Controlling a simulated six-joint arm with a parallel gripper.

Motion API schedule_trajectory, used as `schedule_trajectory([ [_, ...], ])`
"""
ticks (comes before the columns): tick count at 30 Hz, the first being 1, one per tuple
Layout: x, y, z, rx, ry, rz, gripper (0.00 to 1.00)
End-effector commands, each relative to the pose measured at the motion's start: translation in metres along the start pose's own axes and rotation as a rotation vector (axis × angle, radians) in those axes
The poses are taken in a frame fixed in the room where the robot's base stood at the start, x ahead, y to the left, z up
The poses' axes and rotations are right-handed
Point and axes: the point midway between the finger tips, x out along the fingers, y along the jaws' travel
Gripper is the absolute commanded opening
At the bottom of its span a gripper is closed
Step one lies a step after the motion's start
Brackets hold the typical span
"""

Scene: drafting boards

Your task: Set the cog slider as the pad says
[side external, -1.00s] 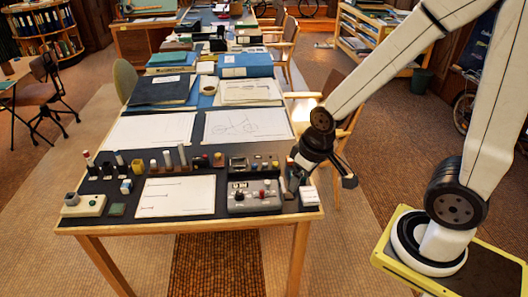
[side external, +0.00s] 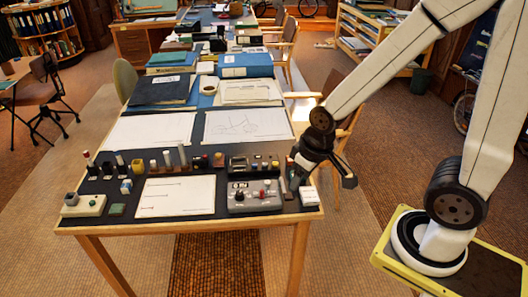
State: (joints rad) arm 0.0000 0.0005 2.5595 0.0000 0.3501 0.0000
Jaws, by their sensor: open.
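A grey control box (side external: 253,196) with small knobs and a red control stands at the front right of the dark-topped table. A white sheet (side external: 174,197) with short marked lines lies to its left. A small white pad (side external: 309,196) lies at the table's right front corner; its writing is too small to read. I cannot tell which control is the cog slider. My gripper (side external: 322,170) is open, near the table's right edge, close above and behind the small pad and to the right of the grey box. It holds nothing that I can see.
A row of small upright fittings and blocks (side external: 168,158) runs behind the sheet. A cream box (side external: 84,205) stands at the front left. Two drawing sheets (side external: 234,125), a dark binder (side external: 160,90) and a blue box (side external: 246,65) lie farther back. A chair stands at the right.

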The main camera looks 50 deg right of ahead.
Motion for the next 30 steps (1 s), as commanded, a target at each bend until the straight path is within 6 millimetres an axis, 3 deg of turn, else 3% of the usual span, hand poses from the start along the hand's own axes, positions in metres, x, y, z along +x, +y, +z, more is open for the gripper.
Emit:
schedule_trajectory([
  [8,0.008,0.004,-0.016,0.000,-0.018,0.003,0.59],
  [14,0.026,0.013,-0.046,0.001,-0.051,0.007,0.59],
  [30,0.114,0.052,-0.122,0.001,-0.159,0.009,0.59],
])
